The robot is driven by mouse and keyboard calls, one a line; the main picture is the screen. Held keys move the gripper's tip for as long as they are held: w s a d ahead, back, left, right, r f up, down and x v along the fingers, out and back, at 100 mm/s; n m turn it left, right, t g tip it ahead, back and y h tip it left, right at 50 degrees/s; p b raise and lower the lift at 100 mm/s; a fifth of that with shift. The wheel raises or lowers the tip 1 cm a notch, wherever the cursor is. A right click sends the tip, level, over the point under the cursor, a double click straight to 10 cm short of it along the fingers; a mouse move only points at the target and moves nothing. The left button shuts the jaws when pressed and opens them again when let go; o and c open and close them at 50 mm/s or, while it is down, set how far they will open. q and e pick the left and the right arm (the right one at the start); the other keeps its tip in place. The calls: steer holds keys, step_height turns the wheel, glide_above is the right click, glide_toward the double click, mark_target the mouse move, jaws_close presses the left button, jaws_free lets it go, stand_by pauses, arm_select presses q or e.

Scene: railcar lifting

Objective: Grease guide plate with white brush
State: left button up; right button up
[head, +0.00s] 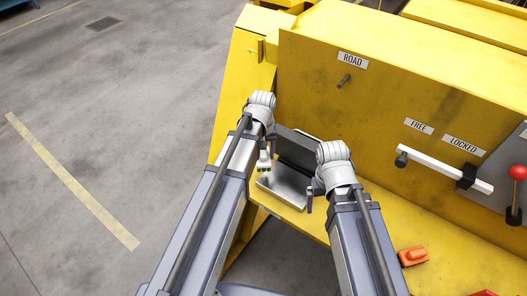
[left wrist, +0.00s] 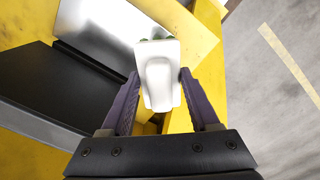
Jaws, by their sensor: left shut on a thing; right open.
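My left gripper (head: 264,168) is over the yellow ledge, beside the metal plate. In the left wrist view its purple fingers (left wrist: 155,100) are shut on the white brush (left wrist: 160,80). The brush's handle faces the camera, and its bristle end is mostly hidden behind it. The shiny flat metal plate (head: 285,188), apparently the guide plate, lies on the ledge; it also shows in the left wrist view (left wrist: 108,35). I cannot tell whether the brush touches it. My right gripper (head: 309,203) is open and empty at the plate's right side.
An orange object (head: 413,257) lies on the ledge at right. A white lever (head: 445,170) and a red-knobbed lever (head: 517,173) are further right. The grey floor (head: 110,130) at left is open.

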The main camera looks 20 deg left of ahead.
steer(key=shift+f, duration=0.1)
arm_select(q)
step_height(320, 180, down, 6)
steer(key=b, duration=0.6)
arm_select(e)
step_height(320, 180, down, 6)
steer(key=shift+r, duration=0.1)
arm_select(q)
steer(key=shift+f+b, duration=1)
steer(key=shift+b, duration=0.05)
arm_select(e)
steer(key=shift+f, duration=1.05)
steer(key=shift+r, duration=0.1)
arm_select(q)
steer(key=shift+s+d+r, duration=0.1)
steer(key=shift+s+d, duration=0.25)
steer(key=shift+d, duration=0.55)
steer(key=shift+s+d+r, duration=0.1)
steer(key=shift+s+d, duration=0.2)
steer(key=shift+d, duration=0.6)
arm_select(e)
steer(key=shift+r, duration=0.1)
arm_select(q)
steer(key=shift+s+d+f, duration=0.1)
steer(key=shift+s+d, duration=0.25)
steer(key=shift+d, duration=0.55)
steer(key=shift+s+d+f, duration=0.1)
steer(key=shift+s+d, duration=0.2)
steer(key=shift+d, duration=0.55)
